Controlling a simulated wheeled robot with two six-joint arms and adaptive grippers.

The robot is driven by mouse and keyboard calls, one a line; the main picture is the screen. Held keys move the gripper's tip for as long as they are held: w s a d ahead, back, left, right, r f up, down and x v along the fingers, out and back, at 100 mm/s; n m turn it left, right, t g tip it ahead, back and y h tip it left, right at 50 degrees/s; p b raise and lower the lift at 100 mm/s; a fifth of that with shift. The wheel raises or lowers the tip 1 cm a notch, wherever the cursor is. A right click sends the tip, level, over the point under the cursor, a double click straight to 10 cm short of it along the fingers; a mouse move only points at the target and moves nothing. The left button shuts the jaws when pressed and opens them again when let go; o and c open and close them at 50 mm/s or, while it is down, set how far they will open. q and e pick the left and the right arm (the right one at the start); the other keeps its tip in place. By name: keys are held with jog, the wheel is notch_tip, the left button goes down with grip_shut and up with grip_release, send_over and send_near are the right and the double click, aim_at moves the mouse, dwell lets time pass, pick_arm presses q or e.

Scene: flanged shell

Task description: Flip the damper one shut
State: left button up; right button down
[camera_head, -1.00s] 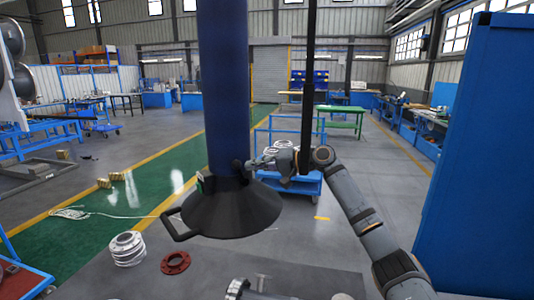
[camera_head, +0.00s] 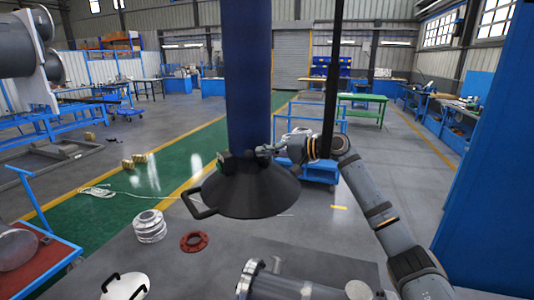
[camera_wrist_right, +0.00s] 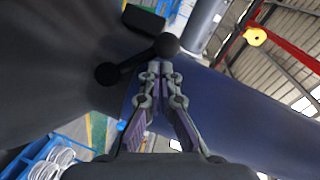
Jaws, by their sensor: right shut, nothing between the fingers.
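The black conical hood (camera_head: 245,192) hangs below a dark blue duct (camera_head: 247,75) in the head view. Small dark fittings sit where the duct meets the hood, too small there to read the damper's position. In the right wrist view, a black lever with a round knob (camera_wrist_right: 167,44) and a second round end (camera_wrist_right: 106,73) lies against the duct base. My right gripper (camera_head: 263,150) is shut and empty beside these fittings. In the wrist view its fingertips (camera_wrist_right: 157,68) are just short of the knob; I cannot tell whether they touch it. My left gripper is out of view.
A blue panel (camera_head: 500,160) stands close at the right. Below the hood are a metal flanged pipe (camera_head: 285,285), a red flange ring (camera_head: 194,241) and stacked pale rings (camera_head: 149,226). A blue cart (camera_head: 50,262) stands at the lower left.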

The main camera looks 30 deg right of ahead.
notch_tip(320, 180, up, 10)
dwell(0.5)
dwell(0.3)
